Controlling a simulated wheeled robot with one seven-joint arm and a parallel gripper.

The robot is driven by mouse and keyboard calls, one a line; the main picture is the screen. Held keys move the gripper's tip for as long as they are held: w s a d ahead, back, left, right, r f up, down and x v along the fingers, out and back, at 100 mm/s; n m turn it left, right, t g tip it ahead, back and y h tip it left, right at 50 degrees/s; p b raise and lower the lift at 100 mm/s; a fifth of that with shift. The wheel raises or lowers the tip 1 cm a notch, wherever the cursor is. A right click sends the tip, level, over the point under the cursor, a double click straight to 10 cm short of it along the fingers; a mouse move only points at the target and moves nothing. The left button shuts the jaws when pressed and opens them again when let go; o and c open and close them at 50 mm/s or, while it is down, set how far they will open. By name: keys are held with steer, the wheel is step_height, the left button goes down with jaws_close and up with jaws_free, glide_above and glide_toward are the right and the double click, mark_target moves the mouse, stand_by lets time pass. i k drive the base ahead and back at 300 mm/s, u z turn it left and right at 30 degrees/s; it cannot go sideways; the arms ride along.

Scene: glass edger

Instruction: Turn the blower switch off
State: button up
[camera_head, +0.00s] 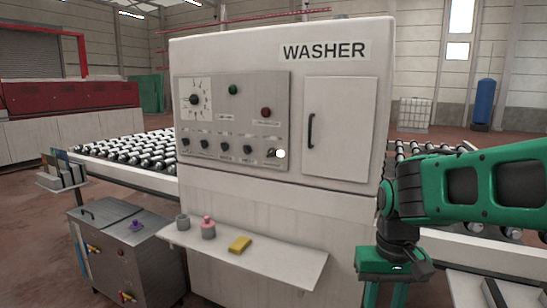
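The washer's grey control panel (233,122) faces me on the white cabinet. It has a row of several black knobs along its lower part, among them a middle knob (225,145) and a right-hand knob (248,149). At the row's right end is a switch (271,153) with a bright white ball (281,154) beside it. The small labels are too blurred to tell which is the blower switch or how it is set. My green gripper (386,294) hangs low at the right, pointing down and well away from the panel. Its fingers look apart and empty; their tips are cut off by the frame.
A dial (194,99), a green button (233,90) and a red button (266,112) sit above the knobs. A closed door (345,130) with a black handle is right of the panel. A shelf (285,266) juts out below, holding a yellow sponge (240,244) and small containers.

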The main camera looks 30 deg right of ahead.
mark_target(272, 152)
steer(key=z, duration=0.05)
steer(key=i, duration=1)
steer(key=u, duration=0.05)
